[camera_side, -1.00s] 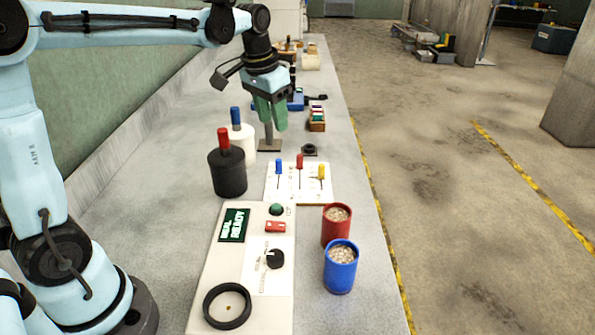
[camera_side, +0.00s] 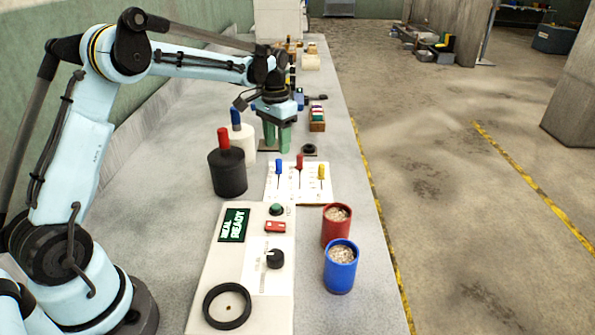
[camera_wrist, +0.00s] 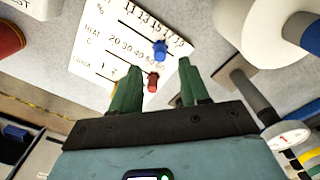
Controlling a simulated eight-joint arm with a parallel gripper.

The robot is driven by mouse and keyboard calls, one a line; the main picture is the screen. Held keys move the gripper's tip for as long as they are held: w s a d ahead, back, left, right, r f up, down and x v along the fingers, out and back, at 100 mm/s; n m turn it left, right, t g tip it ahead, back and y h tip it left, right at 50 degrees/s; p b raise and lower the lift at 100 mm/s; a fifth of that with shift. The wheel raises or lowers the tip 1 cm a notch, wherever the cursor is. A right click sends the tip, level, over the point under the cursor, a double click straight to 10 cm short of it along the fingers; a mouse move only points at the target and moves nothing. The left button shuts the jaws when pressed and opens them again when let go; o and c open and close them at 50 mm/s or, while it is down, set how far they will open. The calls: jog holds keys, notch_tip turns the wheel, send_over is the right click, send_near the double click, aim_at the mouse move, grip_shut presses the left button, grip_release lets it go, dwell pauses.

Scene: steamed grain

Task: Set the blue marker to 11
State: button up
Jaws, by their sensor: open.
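The blue marker (camera_side: 279,167) stands on a white board (camera_side: 310,195) with printed number rows, left of a red marker (camera_side: 299,162) and a yellow marker (camera_side: 321,171). In the wrist view the blue marker (camera_wrist: 160,50) is beside the row reading 11, 13, 15, 17, towards its higher end; its exact reading is unclear. The red marker (camera_wrist: 152,82) shows between the finger tips. My gripper (camera_side: 277,148) is open and empty, with green fingers pointing down, behind the board in the side view. Its fingers also show in the wrist view (camera_wrist: 160,72).
A black canister (camera_side: 228,175) and a white canister (camera_side: 243,145) stand left of the board. A control panel (camera_side: 205,290) is in front. Red (camera_side: 336,228) and blue (camera_side: 341,270) cups of grain stand right of the panel. A small black ring (camera_side: 309,150) lies behind the board.

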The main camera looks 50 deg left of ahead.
aim_at(278, 160)
notch_tip(278, 160, down, 6)
jog(key=shift+r, duration=0.1)
dwell(0.4)
grip_shut()
